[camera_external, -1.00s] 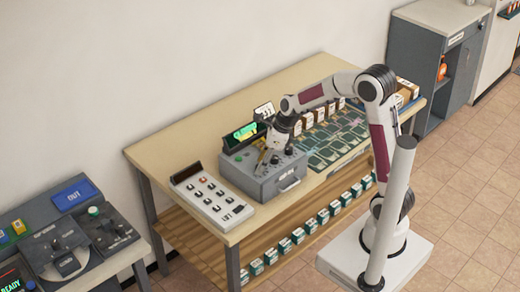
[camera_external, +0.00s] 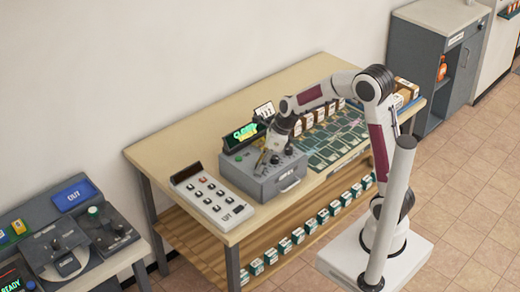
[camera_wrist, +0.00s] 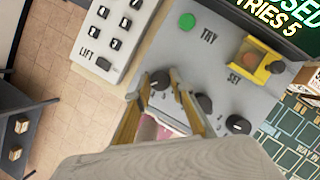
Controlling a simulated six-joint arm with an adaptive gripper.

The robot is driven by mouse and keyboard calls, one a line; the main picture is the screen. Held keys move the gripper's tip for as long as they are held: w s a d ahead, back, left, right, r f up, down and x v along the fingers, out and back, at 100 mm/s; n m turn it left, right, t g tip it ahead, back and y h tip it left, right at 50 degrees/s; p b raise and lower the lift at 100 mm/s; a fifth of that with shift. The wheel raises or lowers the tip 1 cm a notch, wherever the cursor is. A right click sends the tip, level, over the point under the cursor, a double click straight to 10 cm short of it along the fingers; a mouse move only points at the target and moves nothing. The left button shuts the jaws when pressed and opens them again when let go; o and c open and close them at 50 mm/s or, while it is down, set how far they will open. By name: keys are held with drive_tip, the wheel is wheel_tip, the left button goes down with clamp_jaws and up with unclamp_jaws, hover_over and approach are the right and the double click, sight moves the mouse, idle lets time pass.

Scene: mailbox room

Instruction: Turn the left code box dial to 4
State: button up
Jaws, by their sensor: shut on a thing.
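The grey code box (camera_external: 252,187) stands on the wooden table. Its top shows in the wrist view (camera_wrist: 225,75) with a row of three dark dials. The left dial (camera_wrist: 160,81) sits between the fingertips of my gripper (camera_wrist: 160,77), which is shut on it. The middle dial (camera_wrist: 204,103) and the right dial (camera_wrist: 238,124) are free, to the right of the fingers. In the external view my gripper (camera_external: 263,162) reaches down onto the box top and hides the left dial. The number marks by the dials are too small to read.
A green button (camera_wrist: 187,20) marked TRY and a yellow-framed switch (camera_wrist: 256,58) marked SET are on the box top. The display (camera_external: 245,133) reads "TRIES 5" in the wrist view.

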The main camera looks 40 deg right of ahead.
drive_tip(key=shift+n, duration=0.7)
drive_tip(key=shift+w+d+n+g+y, duration=0.15)
drive_tip(key=shift+n+g+y, duration=0.35)
drive_tip(key=shift+n, duration=0.5)
drive_tip(key=shift+n+g+y, duration=0.3)
drive_tip(key=shift+n+g, duration=0.5)
drive_tip(key=shift+n, duration=1.3)
drive_tip(key=o, duration=1.1)
drive_tip(key=shift+m, duration=0.4)
